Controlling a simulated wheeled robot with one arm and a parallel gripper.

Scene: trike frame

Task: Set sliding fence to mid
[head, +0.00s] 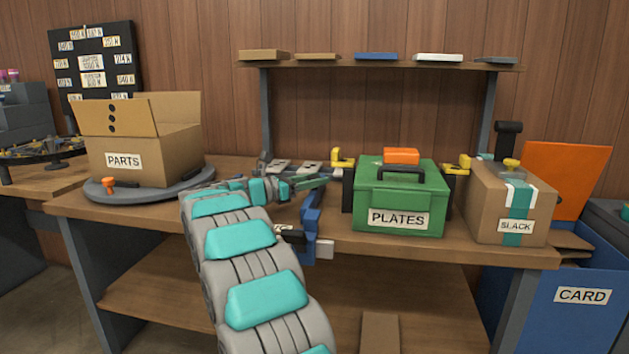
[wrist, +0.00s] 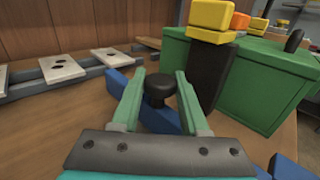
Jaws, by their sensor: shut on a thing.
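The sliding fence (head: 311,215) is a blue bar running from the back of the bench to its front edge. In the wrist view the blue fence (wrist: 158,116) passes behind my fingers, with a round black knob (wrist: 159,85) on it. My gripper (wrist: 160,84) has its green fingers on either side of this knob and is shut on it. In the head view my gripper (head: 316,182) is at the fence, and the knob is hidden. A grey rail with white plates (wrist: 62,68) bearing black dots lies behind; I cannot read all the dots.
A green PLATES box (head: 400,198) stands close to the right of the fence, with a black block with a yellow top (wrist: 212,20) between them. A cardboard PARTS box (head: 145,145) on a round grey turntable is at left. A SLACK box (head: 510,200) is at right.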

